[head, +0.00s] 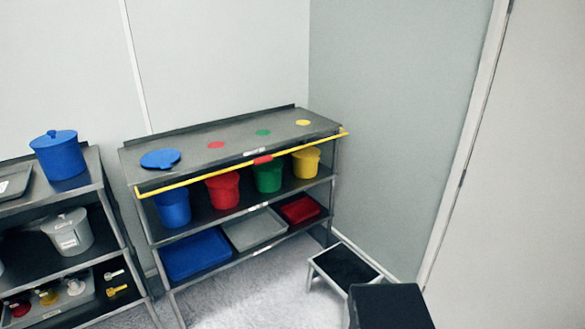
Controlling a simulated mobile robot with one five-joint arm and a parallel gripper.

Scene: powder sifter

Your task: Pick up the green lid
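A small flat green disc (263,132) lies on the grey top of the middle shelf unit. At this size I cannot tell whether it is a lid or a flat marker. A green bucket (269,179) stands on the shelf below; a yellow bar runs across its upper part, and I cannot tell whether a lid is on it. My gripper is not in view.
A blue lid (160,158), a red disc (216,145) and a yellow disc (303,122) share the unit's top. A yellow bar (205,175) crosses its front. A black-topped step (345,265) stands at its right. Pale floor (250,300) shows in front.

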